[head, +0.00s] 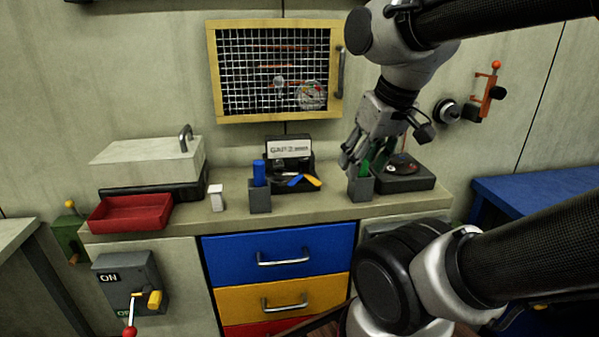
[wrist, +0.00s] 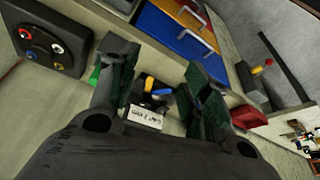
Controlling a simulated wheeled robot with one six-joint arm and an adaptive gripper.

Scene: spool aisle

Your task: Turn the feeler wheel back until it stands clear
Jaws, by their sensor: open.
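A round black knob with a pale metal face (head: 447,110) sits on the wall right of my arm. It may be the feeler wheel, but I cannot tell for sure. Next to it is an orange bracket (head: 487,95) with a red ball on top and a black part on its side. My gripper (head: 352,153) is open and points down over the bench, well left of the knob and apart from it. In the wrist view my gripper (wrist: 160,68) has its jaws apart with nothing held. The knob does not show in the wrist view.
Under my gripper stands a grey holder with a green piece (head: 360,187), beside a black box with a round top (head: 408,182). A blue piece in a holder (head: 259,172), a card stand (head: 289,150), a red tray (head: 130,213) and a mesh cabinet (head: 212,75) are leftward.

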